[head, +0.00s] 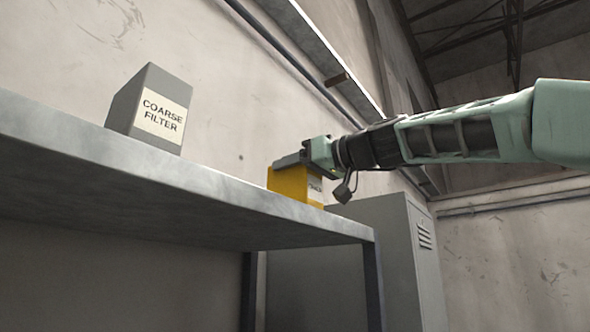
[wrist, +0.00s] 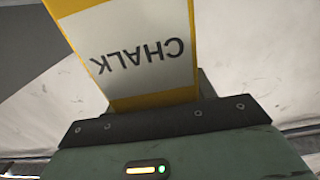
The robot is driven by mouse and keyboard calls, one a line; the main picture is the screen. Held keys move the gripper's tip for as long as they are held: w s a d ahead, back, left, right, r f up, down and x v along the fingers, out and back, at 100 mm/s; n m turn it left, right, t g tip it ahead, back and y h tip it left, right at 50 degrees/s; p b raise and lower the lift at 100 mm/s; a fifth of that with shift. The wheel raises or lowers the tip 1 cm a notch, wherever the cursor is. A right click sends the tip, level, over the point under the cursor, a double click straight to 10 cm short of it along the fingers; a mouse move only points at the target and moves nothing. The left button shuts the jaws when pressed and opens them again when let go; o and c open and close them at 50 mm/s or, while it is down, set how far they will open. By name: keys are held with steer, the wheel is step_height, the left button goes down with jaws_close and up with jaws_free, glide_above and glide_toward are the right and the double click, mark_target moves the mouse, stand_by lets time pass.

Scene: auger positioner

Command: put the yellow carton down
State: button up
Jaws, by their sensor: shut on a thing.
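The yellow carton (head: 289,182) is at the right part of the grey shelf (head: 200,190) in the head view. In the wrist view the yellow carton (wrist: 185,95) fills the upper middle, with a white label reading CHALK upside down. My gripper (head: 293,160) is shut on the carton near its top, reaching in from the right. In the wrist view my gripper (wrist: 150,118) lies across the carton's near end. The shelf's front edge hides the carton's base in the head view, so I cannot tell whether it touches the shelf.
A grey box labelled COARSE FILTER (head: 150,108) stands on the shelf to the left. The shelf between it and the carton looks clear. A grey metal locker (head: 400,240) stands behind the shelf's right end. The wall (head: 260,100) rises behind the shelf.

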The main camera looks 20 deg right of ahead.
steer(key=o, duration=1.5)
steer(key=shift+f, duration=0.1)
steer(key=shift+c, duration=0.2)
steer(key=shift+r+p, duration=0.3)
steer(key=shift+p, duration=0.1)
steer(key=b+v, duration=0.5)
steer(key=v, duration=0.7)
steer(key=shift+b, duration=0.35)
steer(key=shift+f, duration=0.15)
